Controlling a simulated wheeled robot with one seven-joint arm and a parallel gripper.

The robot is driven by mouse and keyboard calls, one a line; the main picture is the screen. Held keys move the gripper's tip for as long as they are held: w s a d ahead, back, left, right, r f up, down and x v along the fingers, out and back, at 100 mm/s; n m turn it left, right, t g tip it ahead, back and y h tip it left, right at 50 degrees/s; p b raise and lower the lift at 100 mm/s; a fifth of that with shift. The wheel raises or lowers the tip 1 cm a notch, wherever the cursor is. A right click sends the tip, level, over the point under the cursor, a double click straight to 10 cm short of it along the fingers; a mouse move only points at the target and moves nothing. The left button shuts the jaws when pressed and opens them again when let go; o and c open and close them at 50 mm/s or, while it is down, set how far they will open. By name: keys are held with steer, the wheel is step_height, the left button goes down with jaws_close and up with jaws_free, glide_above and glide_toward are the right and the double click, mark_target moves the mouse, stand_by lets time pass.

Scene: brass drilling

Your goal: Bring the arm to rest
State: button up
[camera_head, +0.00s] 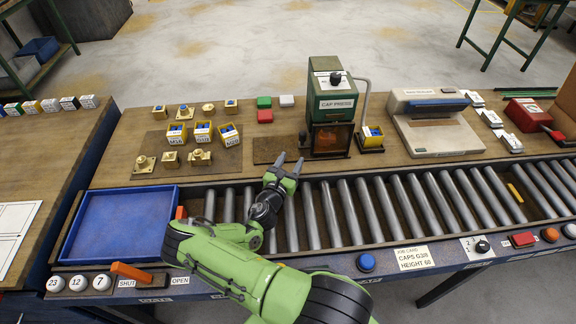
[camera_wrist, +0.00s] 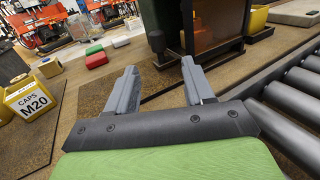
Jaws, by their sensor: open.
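My green arm reaches up from the bottom of the head view, over the roller conveyor. My gripper (camera_head: 290,160) is open and empty, just in front of the dark plate at the left of the green cap press (camera_head: 333,95). In the wrist view the two grey fingers of my gripper (camera_wrist: 160,80) stand apart with nothing between them. The base of the press (camera_wrist: 222,30) is just beyond the fingers at the right. A yellow bin marked CAPS M20 (camera_wrist: 35,98) is at the left.
The roller conveyor (camera_head: 340,212) runs along the front, with a blue tray (camera_head: 118,225) at its left end. Brass parts (camera_head: 200,157) and yellow bins (camera_head: 203,132) stand left of the press. A heat-sealer-like machine (camera_head: 435,122) stands right. Red and green blocks (camera_head: 264,102) lie behind.

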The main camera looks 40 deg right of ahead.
steer(key=shift+v, duration=1.3)
steer(key=shift+d, duration=0.1)
